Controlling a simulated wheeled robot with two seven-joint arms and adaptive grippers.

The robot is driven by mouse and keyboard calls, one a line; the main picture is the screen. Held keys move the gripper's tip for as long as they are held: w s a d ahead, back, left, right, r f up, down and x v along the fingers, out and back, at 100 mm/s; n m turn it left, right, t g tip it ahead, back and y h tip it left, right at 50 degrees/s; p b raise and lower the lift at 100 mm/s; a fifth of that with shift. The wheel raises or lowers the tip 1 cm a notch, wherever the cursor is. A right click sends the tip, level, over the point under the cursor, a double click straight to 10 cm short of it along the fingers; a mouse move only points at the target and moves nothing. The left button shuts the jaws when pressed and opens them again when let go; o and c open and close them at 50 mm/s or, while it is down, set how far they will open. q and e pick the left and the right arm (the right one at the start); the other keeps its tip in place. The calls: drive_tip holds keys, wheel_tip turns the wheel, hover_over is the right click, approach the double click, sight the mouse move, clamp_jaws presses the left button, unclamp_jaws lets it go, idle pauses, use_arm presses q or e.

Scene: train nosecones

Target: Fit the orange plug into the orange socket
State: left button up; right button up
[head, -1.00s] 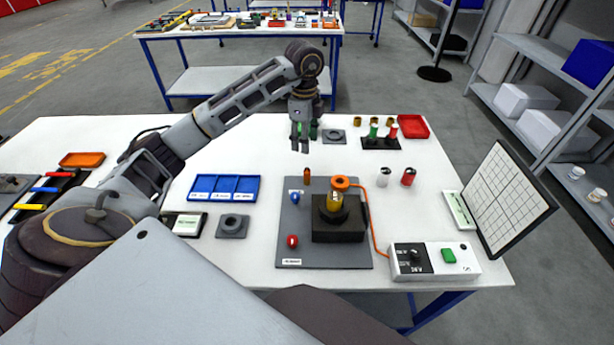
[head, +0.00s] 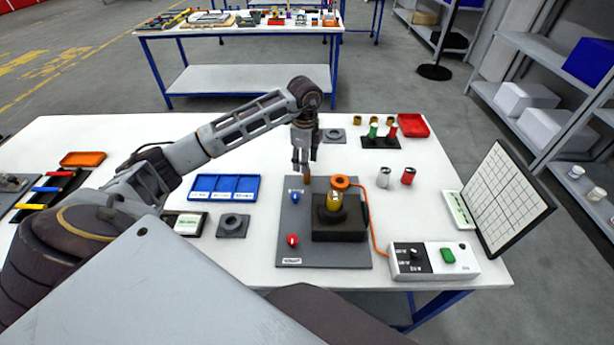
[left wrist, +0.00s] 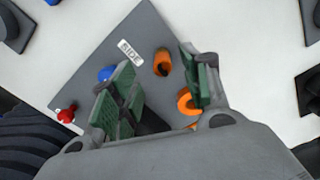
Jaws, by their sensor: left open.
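An upright orange cylindrical piece (head: 307,184) stands at the back edge of the grey board (head: 290,222); in the left wrist view (left wrist: 162,62) it shows a dark face. An orange ring-shaped piece (head: 340,182) sits by the yellow part (head: 334,201) on the black block, with an orange cable running from it. I cannot tell which is the plug and which the socket. My left gripper (head: 301,171) is open and empty, pointing down just above the upright piece. In the left wrist view its green-padded fingers (left wrist: 158,82) are spread, with that piece near the gap between them.
A blue piece (head: 295,197) and a red piece (head: 292,240) stand on the board. The black block (head: 340,232) stands right of them. The cable reaches a control box (head: 433,261). A blue tray (head: 224,188) lies left, with bare table between it and the board.

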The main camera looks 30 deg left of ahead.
use_arm(q)
drive_tip(key=shift+f, duration=0.15)
drive_tip(key=shift+w+d+f+p, duration=0.15)
drive_tip(key=shift+f+p, duration=0.1)
drive_tip(key=shift+f, duration=1)
drive_tip(key=shift+d+f+p, duration=0.1)
drive_tip(key=shift+f+p, duration=0.15)
drive_tip(key=shift+f, duration=1)
drive_tip(key=shift+c, duration=0.5)
clamp_jaws()
